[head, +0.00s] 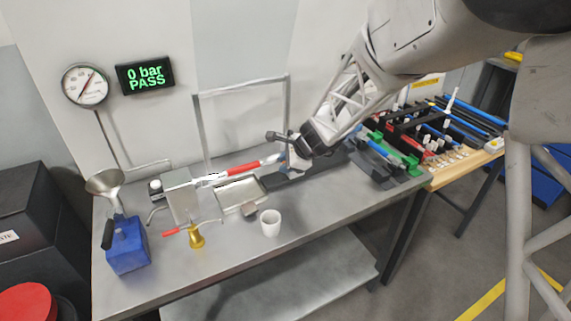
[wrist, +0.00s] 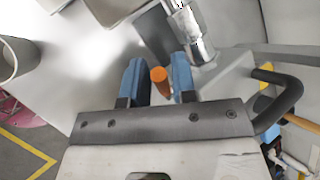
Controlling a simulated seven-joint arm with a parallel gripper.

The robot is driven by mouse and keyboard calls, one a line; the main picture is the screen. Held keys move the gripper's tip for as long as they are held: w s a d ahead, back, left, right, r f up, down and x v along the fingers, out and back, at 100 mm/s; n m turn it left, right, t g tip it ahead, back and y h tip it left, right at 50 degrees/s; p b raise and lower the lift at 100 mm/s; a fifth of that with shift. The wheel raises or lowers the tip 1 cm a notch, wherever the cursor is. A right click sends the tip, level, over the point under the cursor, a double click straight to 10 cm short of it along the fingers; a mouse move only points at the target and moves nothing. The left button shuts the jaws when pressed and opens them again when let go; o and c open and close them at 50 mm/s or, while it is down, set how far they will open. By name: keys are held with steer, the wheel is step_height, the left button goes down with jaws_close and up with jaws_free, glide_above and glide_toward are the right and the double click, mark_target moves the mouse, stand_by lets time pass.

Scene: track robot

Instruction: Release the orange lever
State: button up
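The orange lever (wrist: 159,76) shows its rounded end in the wrist view, between the two blue fingers of my gripper (wrist: 158,84). A narrow gap shows on each side of it, so the fingers look open around it rather than closed on it. The metal cylindrical fitting (wrist: 198,45) lies just beyond the right finger. In the head view my gripper (head: 289,158) is low over the bench at the right end of the red and silver tube (head: 243,169). There the lever is not clearly visible, hidden by my wrist.
A white cup (head: 270,223) stands at the bench front; a brass part (head: 196,238) with a red handle and a blue pump (head: 127,246) are to the left. A grey frame (head: 199,125) rises behind. The display (head: 145,75) reads "0 bar PASS", beside a round gauge (head: 86,86).

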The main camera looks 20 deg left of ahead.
steer(key=v, duration=0.7)
steer(key=shift+d+r, duration=0.15)
steer(key=shift+r, duration=0.05)
